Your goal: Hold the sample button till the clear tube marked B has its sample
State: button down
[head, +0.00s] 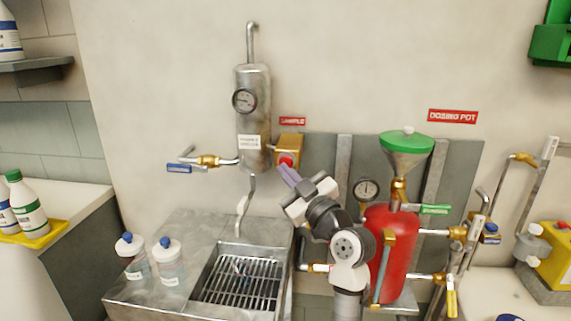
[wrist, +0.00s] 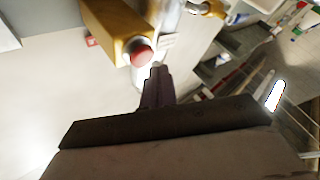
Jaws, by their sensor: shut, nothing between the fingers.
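The red sample button (head: 286,160) sits on a yellow box on the wall under a red SAMPLE sign (head: 292,121). My gripper (head: 287,173) is shut and empty, its fingertips just below the button. In the wrist view the fingertips (wrist: 157,70) are close beside the red button (wrist: 143,54); I cannot tell whether they touch it. Two clear containers with blue caps, a left one (head: 130,258) and a right one (head: 168,262), stand on the steel counter. Their labels are too small to read. Something small and bluish shows at the sink grate, too unclear to name.
A steel cylinder (head: 253,115) with a gauge hangs above the sink, its spout (head: 245,205) pointing down to the grate (head: 235,285). A blue-handled valve (head: 180,168) is left of it. The red dosing pot (head: 392,250) with a green-lidded funnel (head: 406,143) stands close right of my arm.

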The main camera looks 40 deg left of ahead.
jog(key=shift+w, duration=0.15)
dwell(0.5)
jog(key=shift+w+a+b, duration=0.2)
jog(key=shift+w+b, duration=0.05)
jog(key=shift+b, duration=0.15)
jog(key=shift+w+a+b, duration=0.3)
jog(key=shift+w, duration=0.15)
dwell(1.8)
jog(key=shift+s+d, duration=0.55)
jog(key=shift+s, duration=0.25)
jog(key=shift+s+d+b, duration=0.15)
jog(key=shift+s+d, duration=0.3)
jog(key=shift+s, duration=0.25)
jog(key=shift+s+d+b, duration=0.2)
jog(key=shift+s+d, duration=0.2)
jog(key=shift+s, duration=0.35)
jog(key=shift+s+d+b, duration=0.15)
jog(key=shift+s+d, duration=0.3)
jog(key=shift+s, duration=0.25)
